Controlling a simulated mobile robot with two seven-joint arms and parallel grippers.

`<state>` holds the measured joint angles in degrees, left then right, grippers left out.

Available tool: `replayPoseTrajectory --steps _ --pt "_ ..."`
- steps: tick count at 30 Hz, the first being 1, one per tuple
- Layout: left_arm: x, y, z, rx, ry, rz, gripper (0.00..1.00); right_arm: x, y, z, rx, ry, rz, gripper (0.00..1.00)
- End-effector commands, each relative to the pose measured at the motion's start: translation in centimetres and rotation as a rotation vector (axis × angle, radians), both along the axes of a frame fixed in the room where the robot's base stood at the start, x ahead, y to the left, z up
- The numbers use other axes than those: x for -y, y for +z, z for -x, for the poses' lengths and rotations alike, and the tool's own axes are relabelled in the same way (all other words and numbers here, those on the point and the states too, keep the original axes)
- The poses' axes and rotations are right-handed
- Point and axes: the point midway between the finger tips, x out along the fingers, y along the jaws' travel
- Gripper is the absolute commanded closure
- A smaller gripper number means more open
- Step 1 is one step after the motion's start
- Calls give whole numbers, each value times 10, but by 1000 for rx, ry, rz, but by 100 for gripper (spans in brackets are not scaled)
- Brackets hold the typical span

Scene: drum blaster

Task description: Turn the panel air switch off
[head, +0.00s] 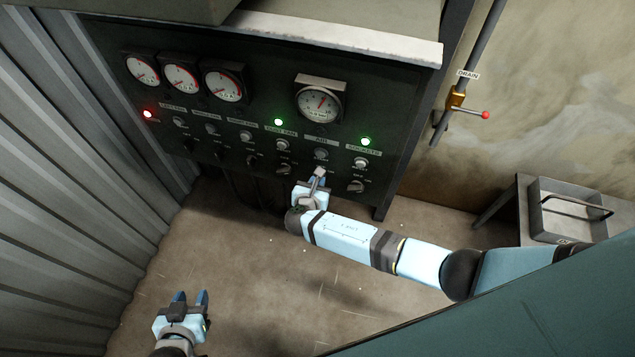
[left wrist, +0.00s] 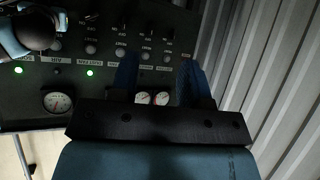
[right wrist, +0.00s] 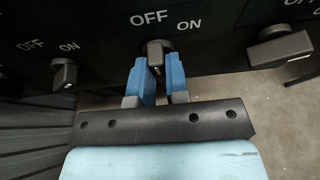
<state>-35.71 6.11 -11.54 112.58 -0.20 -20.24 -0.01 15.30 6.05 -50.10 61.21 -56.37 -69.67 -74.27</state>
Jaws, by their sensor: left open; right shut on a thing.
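My right gripper (head: 318,182) is at the lower row of the dark control panel (head: 240,135), under the AIR label (head: 320,138). In the right wrist view its blue fingers (right wrist: 158,82) are shut on the dark air switch knob (right wrist: 156,53), one on each side. The OFF and ON labels show above the knob, whose handle looks roughly upright. In the head view the gripper mostly hides this knob. My left gripper (head: 188,300) is open and empty, low over the floor at the left.
Neighbouring knobs stand close on both sides, including the sockets knob (head: 355,186). Green lamps (head: 365,141) and a red lamp (head: 149,114) are lit. A drain valve (head: 457,97) is on the right wall, and a metal box (head: 565,212) stands below. Corrugated wall fills the left.

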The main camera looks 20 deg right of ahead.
Motion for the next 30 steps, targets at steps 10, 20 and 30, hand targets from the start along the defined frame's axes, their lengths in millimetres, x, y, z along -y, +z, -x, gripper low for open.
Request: replayPoseTrajectory --steps 10,20,30 --pt "0 -3 2 -6 -2 -2 57 0 0 0 -1 0 1 60" --pt "0 -5 1 -3 -6 -5 57 -10 5 15 1 1 -3 60" --pt "-2 -3 0 20 -30 -24 57 -50 34 73 0 2 -4 60"
